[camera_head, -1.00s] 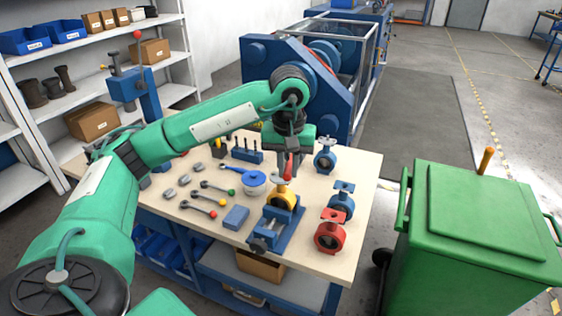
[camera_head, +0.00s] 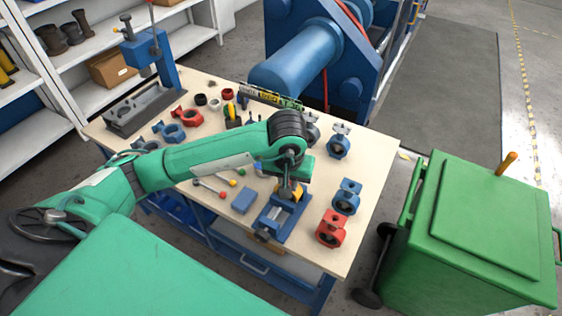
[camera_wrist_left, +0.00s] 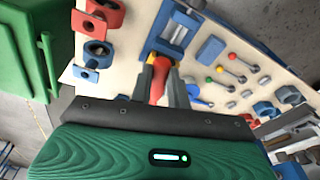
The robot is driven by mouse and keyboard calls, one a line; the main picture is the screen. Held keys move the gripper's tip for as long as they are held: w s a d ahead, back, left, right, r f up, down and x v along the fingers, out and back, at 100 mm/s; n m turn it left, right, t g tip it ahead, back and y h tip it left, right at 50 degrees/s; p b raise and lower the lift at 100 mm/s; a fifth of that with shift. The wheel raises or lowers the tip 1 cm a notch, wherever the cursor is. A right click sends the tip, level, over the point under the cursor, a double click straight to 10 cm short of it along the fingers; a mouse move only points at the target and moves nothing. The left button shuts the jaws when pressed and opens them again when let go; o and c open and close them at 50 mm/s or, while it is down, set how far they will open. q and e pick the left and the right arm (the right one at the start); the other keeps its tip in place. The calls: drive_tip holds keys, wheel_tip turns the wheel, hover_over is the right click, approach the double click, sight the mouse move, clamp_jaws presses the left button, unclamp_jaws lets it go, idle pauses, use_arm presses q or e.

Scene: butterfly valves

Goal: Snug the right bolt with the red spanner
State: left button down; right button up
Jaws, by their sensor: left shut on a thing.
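My left gripper (camera_head: 290,190) is over the yellow valve (camera_head: 281,194), which is clamped in the blue vise (camera_head: 270,223) near the front of the table. In the left wrist view my left gripper (camera_wrist_left: 168,88) has its fingers shut around a red handle, the red spanner (camera_wrist_left: 157,82). The yellow valve (camera_wrist_left: 151,58) shows just beyond it, and the blue vise (camera_wrist_left: 170,33) behind. The spanner's head and the right bolt are hidden by the gripper, so I cannot tell whether they touch. My right gripper is not in view.
Red (camera_head: 331,229) and blue (camera_head: 347,197) valves stand right of the vise. A blue block (camera_head: 243,200) and ball-ended levers (camera_head: 212,189) lie left of it. A green bin (camera_head: 480,225) stands beyond the table's right edge. A blue machine (camera_head: 330,60) is behind.

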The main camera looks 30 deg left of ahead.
use_arm(q)
drive_tip(key=shift+s+f, duration=0.1)
drive_tip(key=shift+s, duration=0.1)
drive_tip(key=shift+f+b, duration=0.4)
drive_tip(key=shift+f, duration=1.25)
wheel_tip(320, 180, down, 2)
drive_tip(key=shift+b, duration=1.2)
drive_tip(key=shift+b, duration=0.95)
drive_tip(key=shift+f+b, duration=0.7)
drive_tip(key=shift+b, duration=0.75)
idle(1.3)
drive_tip(key=shift+s+a+m+b, duration=0.2)
drive_tip(key=shift+a+m+b, duration=0.35)
drive_tip(key=shift+b, duration=0.3)
